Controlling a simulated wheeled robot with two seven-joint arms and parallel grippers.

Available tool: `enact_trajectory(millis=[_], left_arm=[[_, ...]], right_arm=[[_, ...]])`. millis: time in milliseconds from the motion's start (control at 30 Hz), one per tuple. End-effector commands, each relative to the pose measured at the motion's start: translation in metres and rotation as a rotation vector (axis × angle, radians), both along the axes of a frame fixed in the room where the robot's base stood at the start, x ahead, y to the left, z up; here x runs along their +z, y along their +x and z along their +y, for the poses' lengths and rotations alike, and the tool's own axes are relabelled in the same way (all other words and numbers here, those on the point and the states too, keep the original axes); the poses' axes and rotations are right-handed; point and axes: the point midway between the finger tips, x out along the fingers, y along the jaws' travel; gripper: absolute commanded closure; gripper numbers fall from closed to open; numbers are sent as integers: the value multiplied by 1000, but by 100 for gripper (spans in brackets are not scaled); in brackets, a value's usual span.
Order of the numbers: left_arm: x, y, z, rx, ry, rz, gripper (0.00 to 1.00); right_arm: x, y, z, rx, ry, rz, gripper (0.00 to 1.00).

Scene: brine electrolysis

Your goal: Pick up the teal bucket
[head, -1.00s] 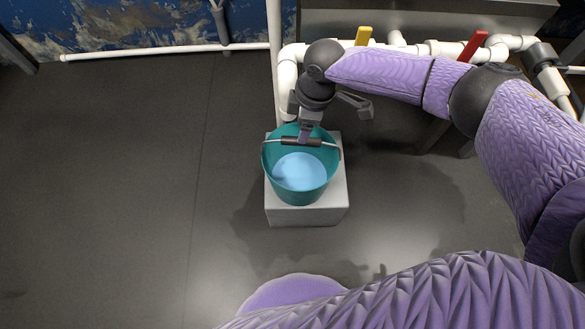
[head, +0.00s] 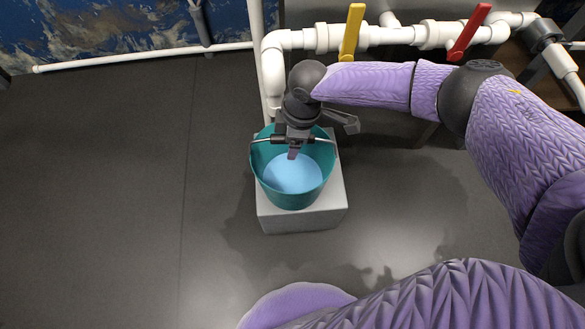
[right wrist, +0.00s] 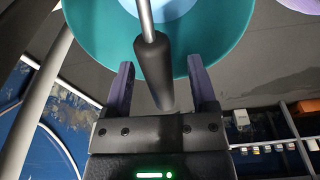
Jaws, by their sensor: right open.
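The teal bucket (head: 260,172) stands upright on a pale block, with light blue liquid (head: 293,174) inside. Its wire handle is raised across the top, with a dark grip in the middle. My right gripper (head: 294,152) is over the bucket at the handle and hides part of the grip. In the right wrist view, the open fingers of my right gripper (right wrist: 162,88) are on either side of the dark handle grip (right wrist: 152,62), with gaps beside it. The bucket rim (right wrist: 226,40) shows beyond the fingers. My left gripper is out of view.
The pale block (head: 305,220) supports the bucket. White pipes (head: 380,37) with a yellow valve handle (head: 351,32) and a red valve handle (head: 468,32) run behind it. A vertical pipe (head: 257,60) rises close behind the bucket. The floor at left is clear.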

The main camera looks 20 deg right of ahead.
Motion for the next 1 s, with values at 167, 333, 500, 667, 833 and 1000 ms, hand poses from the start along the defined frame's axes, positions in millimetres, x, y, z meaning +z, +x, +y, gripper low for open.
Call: enact_trajectory(millis=[167,333,500,667,833,1000], left_arm=[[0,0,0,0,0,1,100],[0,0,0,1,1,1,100],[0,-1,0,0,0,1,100],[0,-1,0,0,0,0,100],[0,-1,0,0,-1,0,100],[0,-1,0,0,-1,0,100]], right_arm=[[-3,0,0,-1,0,1,26],[-3,0,0,-1,0,1,26],[-3,0,0,-1,0,1,48],[-3,0,0,-1,0,0,82],[-3,0,0,-1,0,0,100],[-3,0,0,-1,0,0,100]])
